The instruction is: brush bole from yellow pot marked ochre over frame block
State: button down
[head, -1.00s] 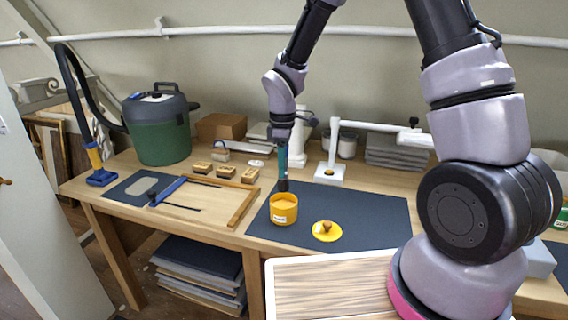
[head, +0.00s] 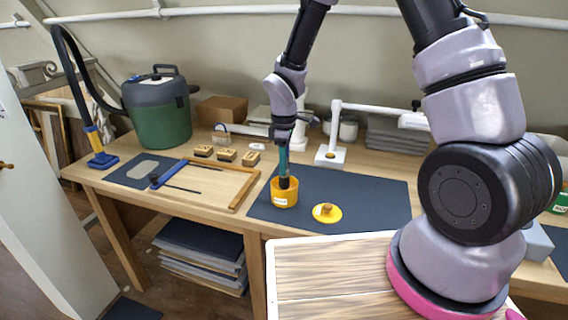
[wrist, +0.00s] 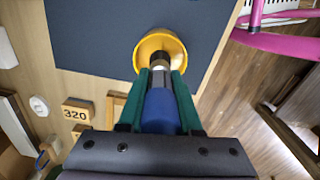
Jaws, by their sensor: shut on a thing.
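The yellow pot (head: 284,198) stands on the dark mat (head: 365,193) with a pale label too small to read. It also shows in the wrist view (wrist: 143,52). My gripper (head: 284,166) is directly above it, shut on a brush with a blue handle (wrist: 160,110) and a metal ferrule. The brush is near upright; its dark lower end (head: 285,183) reaches inside the pot's rim, and the tip is hidden. The pot's yellow lid (head: 327,213) lies on the mat to its right. I cannot tell which thing is the frame block.
Small wooden blocks (head: 226,156) sit behind a wood-edged frame (head: 244,192); one block (wrist: 77,113) reads 320. A green vacuum (head: 158,115) stands at the back left. A white stand (head: 330,156) is behind the mat. The mat right of the lid is clear.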

jog(key=shift+f, duration=0.55)
dwell(1.6)
jog(key=shift+r, duration=0.1)
jog(key=shift+r, duration=3.45)
